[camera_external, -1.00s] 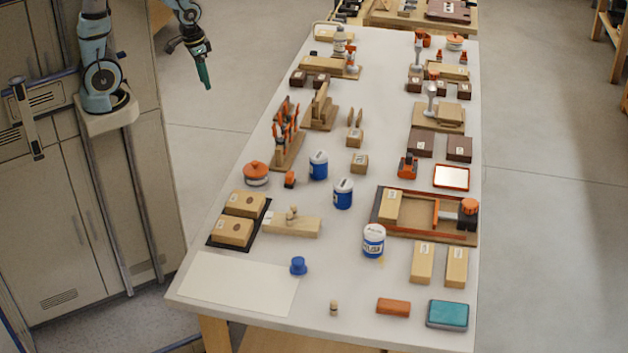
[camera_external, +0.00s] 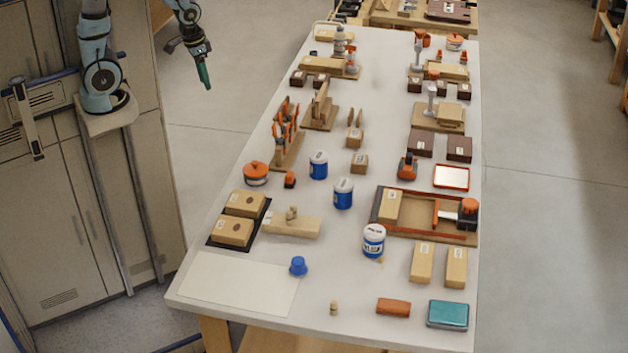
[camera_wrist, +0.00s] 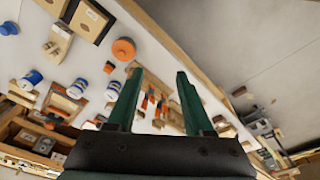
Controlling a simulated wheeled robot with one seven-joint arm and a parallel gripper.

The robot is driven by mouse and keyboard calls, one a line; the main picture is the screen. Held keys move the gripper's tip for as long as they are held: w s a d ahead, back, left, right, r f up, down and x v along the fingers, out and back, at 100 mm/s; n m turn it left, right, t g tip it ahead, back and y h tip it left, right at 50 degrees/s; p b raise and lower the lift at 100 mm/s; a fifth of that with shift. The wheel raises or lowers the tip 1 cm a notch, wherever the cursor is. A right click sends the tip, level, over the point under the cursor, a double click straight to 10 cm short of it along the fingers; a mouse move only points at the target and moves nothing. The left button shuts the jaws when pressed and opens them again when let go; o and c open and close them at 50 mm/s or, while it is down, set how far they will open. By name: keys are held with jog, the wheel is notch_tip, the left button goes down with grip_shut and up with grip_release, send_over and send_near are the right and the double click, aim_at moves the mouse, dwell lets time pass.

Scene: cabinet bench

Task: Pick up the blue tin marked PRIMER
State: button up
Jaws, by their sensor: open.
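Three blue-and-white tins stand upright on the long white table in the external view: a front tin (camera_external: 373,241), a middle tin (camera_external: 343,194) and a back tin (camera_external: 318,165). Their labels are too small to read, so I cannot tell which says PRIMER. The wrist view shows the same tins as a left tin (camera_wrist: 33,78), a middle tin (camera_wrist: 77,88) and a right tin (camera_wrist: 113,90). My gripper (camera_external: 205,77) is to the left of the table, well apart from all tins. In the wrist view my gripper (camera_wrist: 160,75) has green fingers, spread and empty.
An orange-lidded pot (camera_external: 256,173), a rack of orange-handled tools (camera_external: 287,135) and a wooden block with a knob (camera_external: 291,225) stand near the tins. A tray with orange parts (camera_external: 425,215) lies to the right. A blue cap (camera_external: 298,266) stands by a bare pale sheet (camera_external: 240,283).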

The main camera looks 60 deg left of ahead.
dwell(0.3)
jog(key=o, duration=0.8)
jog(key=shift+c, duration=0.2)
